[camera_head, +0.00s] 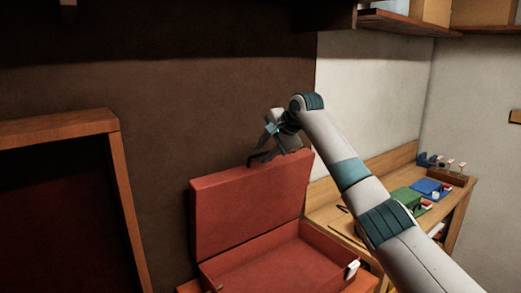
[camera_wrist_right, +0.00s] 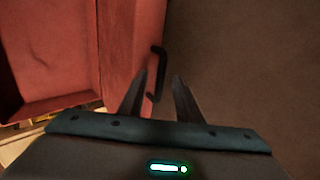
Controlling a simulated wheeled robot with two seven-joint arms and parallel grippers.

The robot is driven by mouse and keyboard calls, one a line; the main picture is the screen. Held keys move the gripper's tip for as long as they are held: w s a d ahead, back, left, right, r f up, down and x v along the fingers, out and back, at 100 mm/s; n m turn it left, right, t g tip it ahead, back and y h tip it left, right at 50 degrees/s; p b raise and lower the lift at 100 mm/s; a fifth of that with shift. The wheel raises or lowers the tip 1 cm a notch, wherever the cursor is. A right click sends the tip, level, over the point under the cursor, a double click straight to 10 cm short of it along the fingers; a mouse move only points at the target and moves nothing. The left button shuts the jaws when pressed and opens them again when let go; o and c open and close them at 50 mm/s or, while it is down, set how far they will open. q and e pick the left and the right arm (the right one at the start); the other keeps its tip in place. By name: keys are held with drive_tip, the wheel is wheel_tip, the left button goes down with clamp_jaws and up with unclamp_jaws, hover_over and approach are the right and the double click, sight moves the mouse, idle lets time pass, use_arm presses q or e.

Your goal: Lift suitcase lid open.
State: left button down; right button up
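The red suitcase (camera_head: 250,262) stands open in the head view, its lid (camera_head: 245,208) raised close to upright and its empty-looking inside showing. A dark handle (camera_head: 262,157) sits on the lid's top edge. My right gripper (camera_head: 270,145) is at that top edge, beside the handle. My left gripper is not in view.
A wooden desk (camera_head: 325,205) with blue and green items stands at the right. A wooden frame (camera_head: 120,180) is at the left. Shelves (camera_head: 405,22) hang above at the upper right. The brown wall (camera_head: 190,110) is behind the lid.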

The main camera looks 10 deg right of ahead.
drive_tip(key=shift+s+r, duration=0.1)
drive_tip(key=p+v, duration=0.2)
drive_tip(key=v, duration=0.6)
drive_tip(key=shift+s+r, duration=0.25)
idle(0.6)
drive_tip(key=shift+d, duration=0.1)
idle(0.4)
